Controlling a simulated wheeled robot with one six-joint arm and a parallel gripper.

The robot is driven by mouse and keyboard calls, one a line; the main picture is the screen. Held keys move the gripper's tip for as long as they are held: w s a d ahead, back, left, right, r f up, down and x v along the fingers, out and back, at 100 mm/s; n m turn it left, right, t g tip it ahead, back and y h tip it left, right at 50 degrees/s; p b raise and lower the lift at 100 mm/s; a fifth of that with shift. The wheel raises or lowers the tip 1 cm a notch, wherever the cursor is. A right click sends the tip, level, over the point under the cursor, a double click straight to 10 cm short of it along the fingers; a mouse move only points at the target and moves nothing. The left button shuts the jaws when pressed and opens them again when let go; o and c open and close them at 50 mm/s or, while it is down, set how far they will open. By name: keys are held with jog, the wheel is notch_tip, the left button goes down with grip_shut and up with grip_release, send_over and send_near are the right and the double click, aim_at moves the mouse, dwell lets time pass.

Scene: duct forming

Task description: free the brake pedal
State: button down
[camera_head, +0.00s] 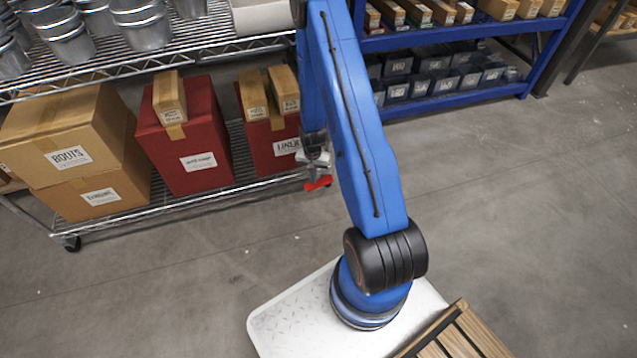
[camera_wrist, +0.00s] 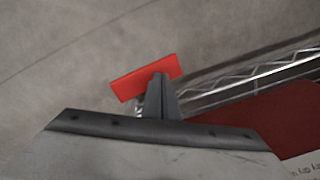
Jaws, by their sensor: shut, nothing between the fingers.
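The brake pedal (camera_head: 318,184) is a small red bar low at the right front corner of the wire rack, near the floor. In the wrist view the red pedal (camera_wrist: 140,80) lies tilted, its right end higher. My gripper (camera_head: 318,166) is just above the pedal in the head view. In the wrist view my gripper (camera_wrist: 160,76) is shut and empty, its narrow fingertips overlapping the pedal's lower edge. I cannot tell whether they touch it. The caster under the pedal is mostly hidden behind the fingers.
The wire rack (camera_head: 180,201) holds red and brown boxes below and metal buckets above; its left caster (camera_head: 72,243) shows. The rack's upper shelf (camera_head: 190,58) is close to my arm. A blue shelf (camera_head: 450,103) stands at the back right. The grey floor (camera_head: 200,285) in front is clear.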

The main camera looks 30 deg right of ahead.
jog(key=shift+r, duration=2.75)
jog(key=s+a+r+n+t, duration=0.1)
jog(key=s+a+r, duration=0.15)
jog(key=r, duration=0.85)
jog(key=s+a+r+n, duration=0.1)
jog(key=a+r+n, duration=0.15)
jog(key=r, duration=0.95)
jog(key=s+a+r+n+t, duration=0.1)
jog(key=a+r, duration=0.2)
jog(key=r, duration=0.8)
jog(key=s+a+r+n+t, duration=0.1)
jog(key=s+a+r, duration=0.3)
jog(key=s+r, duration=0.5)
jog(key=s+a+r+n+t, duration=0.1)
jog(key=s+a+r+n, duration=0.2)
jog(key=s+r, duration=0.6)
jog(key=s, duration=0.7)
jog(key=shift+s+a+n+t, duration=0.35)
jog(key=shift+s+a+t, duration=0.05)
